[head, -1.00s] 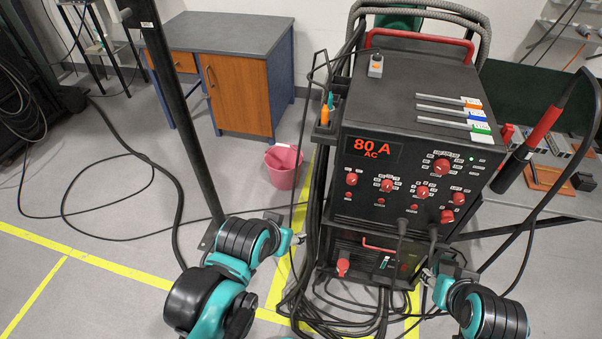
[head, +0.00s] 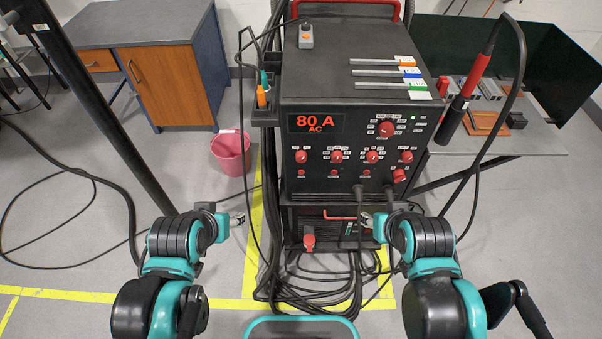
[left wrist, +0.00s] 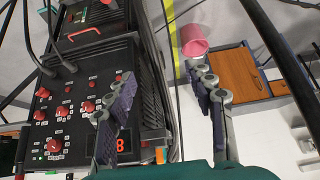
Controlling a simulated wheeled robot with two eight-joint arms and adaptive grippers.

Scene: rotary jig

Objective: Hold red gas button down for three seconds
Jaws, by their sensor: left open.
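The black welding machine (head: 440,157) stands in front of me with a lit "80 A AC" display (head: 316,122). Its front panel carries red knobs and a row of small red buttons: a left one (head: 301,172), a middle one (head: 336,172) and a right one (head: 366,172). Their labels are too small to read, so I cannot tell which is gas. My left gripper (head: 238,219) is open and empty, left of the machine and below the panel, apart from it. It also shows in the left wrist view (left wrist: 162,78). My right gripper (head: 367,219) is before the machine's lower unit; its fingers are unclear.
Black cables (head: 320,296) hang and pile at the machine's base. A torch with a red handle (head: 475,76) and its cable are at the right. A pink bucket (head: 231,154) and a cabinet (head: 168,85) stand at the left. A dark pole (head: 105,110) rises at the left.

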